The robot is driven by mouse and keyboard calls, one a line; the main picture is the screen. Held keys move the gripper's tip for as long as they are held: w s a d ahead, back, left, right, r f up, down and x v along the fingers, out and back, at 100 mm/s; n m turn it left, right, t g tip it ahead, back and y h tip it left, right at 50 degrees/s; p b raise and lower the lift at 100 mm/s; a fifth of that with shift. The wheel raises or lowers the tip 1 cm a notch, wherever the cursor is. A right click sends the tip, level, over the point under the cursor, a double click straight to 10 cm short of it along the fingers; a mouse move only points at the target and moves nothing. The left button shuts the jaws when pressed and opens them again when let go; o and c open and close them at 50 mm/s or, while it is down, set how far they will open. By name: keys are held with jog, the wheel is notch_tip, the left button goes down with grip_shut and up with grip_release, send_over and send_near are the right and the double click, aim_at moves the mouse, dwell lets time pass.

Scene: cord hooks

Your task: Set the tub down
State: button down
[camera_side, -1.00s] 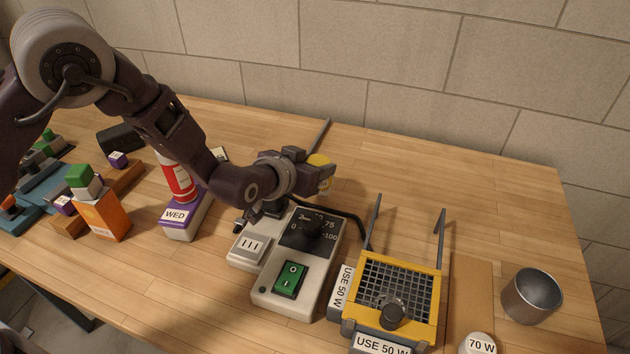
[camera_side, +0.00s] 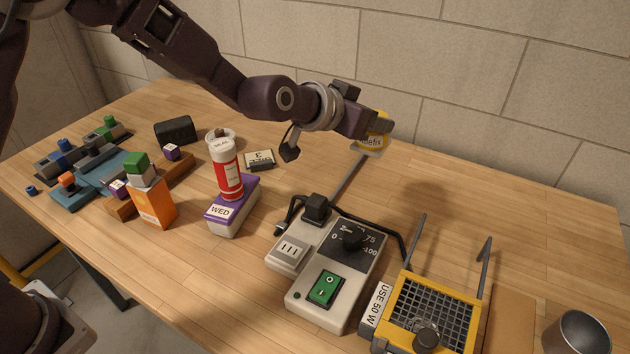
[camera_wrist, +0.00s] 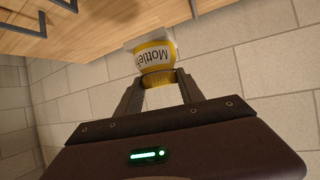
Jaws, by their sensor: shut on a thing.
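The tub (camera_side: 369,148) is small and round, yellow and pale, with a label of which part of the name shows. My gripper (camera_side: 377,119) is shut on it. In the side view they are in front of the wall's foot, beyond the grey control box, and look raised above the bench. The tub also shows in the wrist view (camera_wrist: 152,55), with its label upside down and its yellow end between my fingertips (camera_wrist: 157,80). In the side view the tub looks roughly upright. My gripper hides part of it there.
The grey control box (camera_side: 298,294) with a green switch stands below the gripper in the side view. A yellow-framed grille (camera_side: 393,314) with two upright arms and a metal cup (camera_side: 578,336) are to the right. A red-white bottle (camera_side: 228,168) stands left. Bench at right back is clear.

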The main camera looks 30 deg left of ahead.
jog(key=f, duration=0.1)
jog(key=a+f+m+h, duration=0.1)
jog(key=f, duration=0.1)
jog(key=f+m+h, duration=0.1)
jog(key=f, duration=0.1)
jog(key=shift+w+a+g, duration=0.15)
jog(key=shift+w+g, duration=0.25)
jog(key=w+a+r+m+g+h, duration=0.3)
jog(key=a+r+m+g+h, duration=0.35)
jog(key=a, duration=0.75)
jog(key=shift+t+y, duration=0.75)
jog(key=shift+t, duration=0.2)
jog(key=f, duration=1.9)
jog(key=shift+w+d, duration=0.1)
jog(key=shift+d, duration=0.15)
jog(key=c, duration=0.7)
grip_release()
jog(key=shift+r, duration=0.1)
jog(key=v, duration=1.2)
